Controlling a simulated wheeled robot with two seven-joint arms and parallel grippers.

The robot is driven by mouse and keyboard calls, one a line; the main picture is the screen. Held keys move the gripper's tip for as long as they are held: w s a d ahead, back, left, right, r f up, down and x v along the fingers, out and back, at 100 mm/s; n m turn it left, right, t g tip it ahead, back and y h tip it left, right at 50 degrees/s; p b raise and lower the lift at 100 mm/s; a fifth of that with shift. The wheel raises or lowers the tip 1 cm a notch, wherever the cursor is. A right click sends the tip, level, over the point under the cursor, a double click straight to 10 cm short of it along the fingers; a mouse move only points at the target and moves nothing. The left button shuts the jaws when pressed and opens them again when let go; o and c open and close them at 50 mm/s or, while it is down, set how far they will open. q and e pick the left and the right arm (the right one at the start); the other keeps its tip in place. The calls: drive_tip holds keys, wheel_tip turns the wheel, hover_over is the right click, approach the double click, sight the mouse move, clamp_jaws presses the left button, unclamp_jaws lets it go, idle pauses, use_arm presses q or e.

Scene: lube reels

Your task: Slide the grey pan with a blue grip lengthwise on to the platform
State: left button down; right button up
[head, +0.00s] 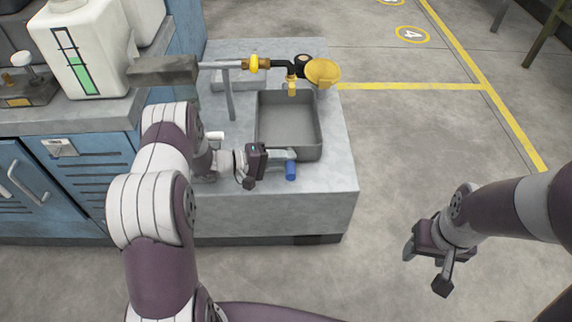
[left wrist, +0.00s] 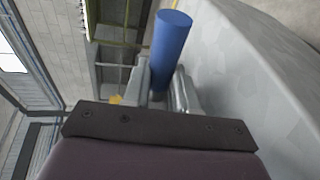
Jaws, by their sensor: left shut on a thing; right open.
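The grey pan (head: 290,122) sits on the grey platform (head: 325,195), long side running front to back, under a tap with a yellow funnel-like part. Its blue grip (head: 291,170) is at the pan's front end. My left gripper (head: 280,156) is shut on the blue grip, which also shows between its fingers in the left wrist view (left wrist: 171,50). The pan body is not clear in the left wrist view. My right gripper (head: 425,268) is open and empty, above the floor to the right of the platform.
The black and yellow tap (head: 290,66) and its yellow funnel (head: 322,72) overhang the pan's far end. A grey upright post (head: 229,95) stands left of the pan. A white jug (head: 80,50) stands on the blue cabinet's top at left. The floor at right is clear.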

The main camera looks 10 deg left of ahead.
idle(0.4)
use_arm(q)
drive_tip(key=shift+f, duration=0.4)
drive_tip(key=c, duration=0.8)
unclamp_jaws()
